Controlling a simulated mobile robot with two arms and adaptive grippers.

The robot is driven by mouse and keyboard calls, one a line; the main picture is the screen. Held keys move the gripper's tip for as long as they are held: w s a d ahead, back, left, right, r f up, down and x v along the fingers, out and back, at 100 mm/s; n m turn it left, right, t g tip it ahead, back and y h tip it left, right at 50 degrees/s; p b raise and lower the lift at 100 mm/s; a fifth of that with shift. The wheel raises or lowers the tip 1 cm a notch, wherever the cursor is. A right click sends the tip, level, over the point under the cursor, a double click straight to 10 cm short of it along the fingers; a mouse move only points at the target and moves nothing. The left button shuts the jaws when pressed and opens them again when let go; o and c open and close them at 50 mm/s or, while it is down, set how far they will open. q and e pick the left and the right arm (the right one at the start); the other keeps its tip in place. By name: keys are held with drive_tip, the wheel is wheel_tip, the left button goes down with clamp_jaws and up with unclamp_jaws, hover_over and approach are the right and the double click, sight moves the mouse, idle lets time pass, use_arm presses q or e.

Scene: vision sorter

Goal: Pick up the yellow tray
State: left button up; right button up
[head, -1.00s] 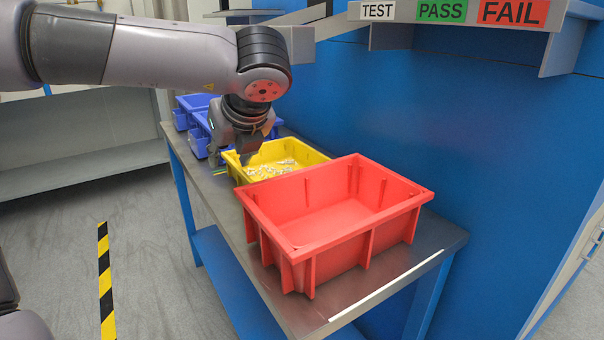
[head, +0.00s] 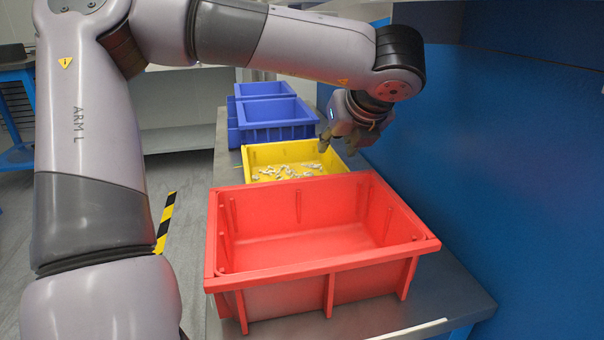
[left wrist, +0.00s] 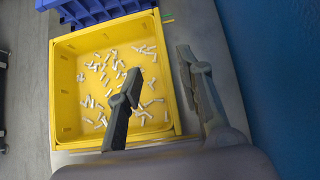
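The yellow tray (head: 283,156) stands on the bench behind the red tray, with many small white and grey pieces in it. It also shows in the left wrist view (left wrist: 64,95). My left gripper (head: 338,143) is at the tray's right side in the head view. In the left wrist view the gripper (left wrist: 158,62) has its fingers apart, with nothing held. One finger appears over the tray's inside and the other beyond its right wall. I cannot tell whether either touches the tray. My right gripper is not in view.
A red empty tray (head: 325,271) stands in front of the yellow one. Blue trays (head: 276,130) stand behind it, also at the top of the left wrist view (left wrist: 105,12). A blue wall (head: 500,180) runs close along the bench's right side.

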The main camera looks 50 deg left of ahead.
sight(333, 152)
use_arm(q)
drive_tip(key=b+x, duration=0.2)
drive_tip(key=x, duration=0.4)
drive_tip(key=shift+w+d, duration=0.15)
drive_tip(key=shift+w, duration=0.05)
drive_tip(key=shift+c, duration=0.4)
clamp_jaws()
idle(0.3)
